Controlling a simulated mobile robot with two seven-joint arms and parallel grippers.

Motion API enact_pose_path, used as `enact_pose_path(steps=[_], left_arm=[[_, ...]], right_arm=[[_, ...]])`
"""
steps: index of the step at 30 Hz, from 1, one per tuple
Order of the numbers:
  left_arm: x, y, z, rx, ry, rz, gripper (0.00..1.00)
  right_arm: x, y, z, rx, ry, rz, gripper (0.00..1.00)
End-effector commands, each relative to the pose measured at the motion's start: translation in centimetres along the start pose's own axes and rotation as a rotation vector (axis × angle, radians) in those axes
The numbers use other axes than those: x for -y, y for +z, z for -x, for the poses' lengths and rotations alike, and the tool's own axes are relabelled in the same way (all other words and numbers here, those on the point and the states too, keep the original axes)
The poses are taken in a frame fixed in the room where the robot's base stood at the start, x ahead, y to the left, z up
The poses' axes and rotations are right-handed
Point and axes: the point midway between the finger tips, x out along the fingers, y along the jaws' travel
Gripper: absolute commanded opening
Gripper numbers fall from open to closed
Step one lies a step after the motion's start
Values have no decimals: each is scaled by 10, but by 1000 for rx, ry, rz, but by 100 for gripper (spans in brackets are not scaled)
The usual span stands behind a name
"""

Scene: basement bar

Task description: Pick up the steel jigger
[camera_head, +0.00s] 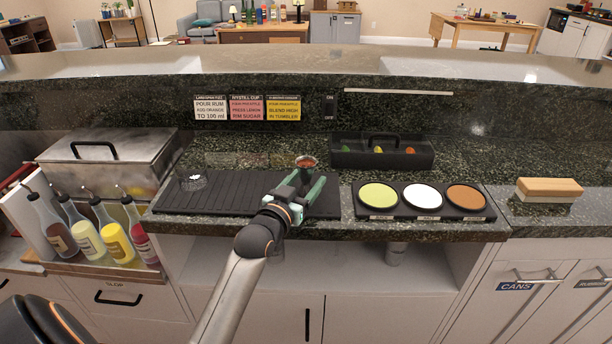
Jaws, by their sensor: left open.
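A small steel cup with a reddish-brown inside, which looks like the steel jigger (306,161), stands upright at the right part of the black ribbed bar mat (225,190). My left gripper (305,180) reaches in from below, its greenish fingers open at the jigger. The fingers hide the jigger's lower part, and I cannot tell whether they touch it. My right gripper is not in view.
A clear glass (193,182) sits on the mat's left. A black caddy (381,153) stands behind at right, and a tray of three round dishes (423,214) lies right of the gripper. Several bottles (88,240) stand at left. A sponge-like block (549,189) lies far right.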

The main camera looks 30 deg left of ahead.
Motion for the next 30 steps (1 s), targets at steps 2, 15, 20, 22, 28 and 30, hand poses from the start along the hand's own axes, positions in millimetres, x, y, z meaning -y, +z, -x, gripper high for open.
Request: enact_pose_path(steps=[2, 15, 20, 22, 28, 30], left_arm=[[0, 0, -2, -1, 0, 0, 66], [0, 0, -1, -1, 0, 0, 35], [0, 0, -1, -1, 0, 0, 17], [0, 0, -1, -1, 0, 0, 9], [0, 0, -1, 0, 0, 0, 0], [0, 0, -1, 0, 0, 0, 0]], right_arm=[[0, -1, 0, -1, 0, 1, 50], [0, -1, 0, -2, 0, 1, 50], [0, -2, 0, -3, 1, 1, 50], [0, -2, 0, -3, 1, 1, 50], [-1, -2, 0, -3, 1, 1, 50], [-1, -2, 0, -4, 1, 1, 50]])
